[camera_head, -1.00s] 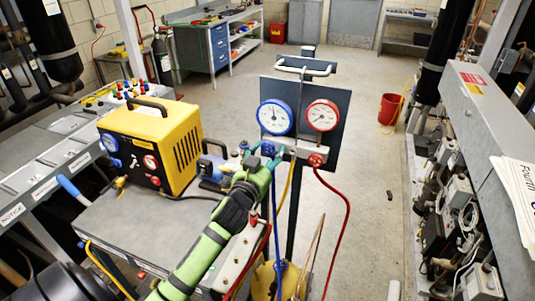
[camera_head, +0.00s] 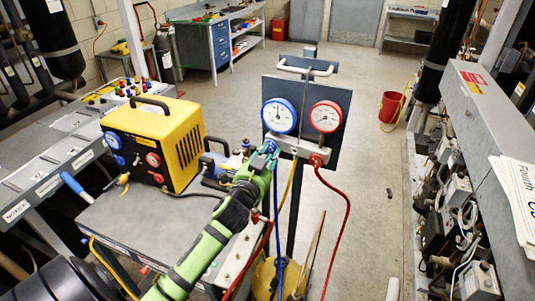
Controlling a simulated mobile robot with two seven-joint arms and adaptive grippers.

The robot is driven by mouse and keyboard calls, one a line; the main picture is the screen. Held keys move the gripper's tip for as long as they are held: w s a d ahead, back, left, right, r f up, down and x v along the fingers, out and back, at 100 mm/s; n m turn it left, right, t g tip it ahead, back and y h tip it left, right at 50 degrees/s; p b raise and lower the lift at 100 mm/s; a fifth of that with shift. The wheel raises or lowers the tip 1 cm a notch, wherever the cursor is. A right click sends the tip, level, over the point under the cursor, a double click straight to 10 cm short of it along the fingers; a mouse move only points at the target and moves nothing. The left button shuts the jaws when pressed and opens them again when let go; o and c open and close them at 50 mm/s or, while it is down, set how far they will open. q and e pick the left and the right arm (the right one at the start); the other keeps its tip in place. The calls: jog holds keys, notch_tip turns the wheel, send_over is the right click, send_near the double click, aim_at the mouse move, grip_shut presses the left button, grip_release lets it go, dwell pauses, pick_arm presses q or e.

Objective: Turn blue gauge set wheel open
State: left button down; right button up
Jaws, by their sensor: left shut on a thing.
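The gauge set hangs on a dark panel on a stand, with a blue-rimmed gauge (camera_head: 279,115) on the left and a red-rimmed gauge (camera_head: 325,117) on the right. A grey manifold bar (camera_head: 297,147) runs below them. The blue wheel (camera_head: 271,146) is at the bar's left end, largely hidden by my fingers. A red wheel (camera_head: 317,160) is at the right end. My left gripper (camera_head: 264,156), on a green arm from the lower left, is shut on the blue wheel. How far the wheel is turned cannot be told. My right gripper is out of view.
A yellow recovery machine (camera_head: 155,140) stands on a grey cart left of the arm. Blue, yellow and red hoses (camera_head: 346,215) hang below the manifold. A yellow tank (camera_head: 275,275) is under it. Open floor lies to the right, with a red bucket (camera_head: 391,106) farther back.

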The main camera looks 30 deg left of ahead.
pick_arm(q)
jog(key=c, duration=0.8)
grip_release()
jog(key=shift+w+r, duration=0.15)
jog(key=shift+r, duration=0.35)
jog(key=shift+w+f, duration=0.25)
jog(key=shift+f, duration=0.1)
jog(key=shift+s, duration=0.1)
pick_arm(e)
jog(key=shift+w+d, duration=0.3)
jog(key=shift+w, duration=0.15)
pick_arm(q)
jog(key=shift+f, duration=0.1)
jog(key=v, duration=1.2)
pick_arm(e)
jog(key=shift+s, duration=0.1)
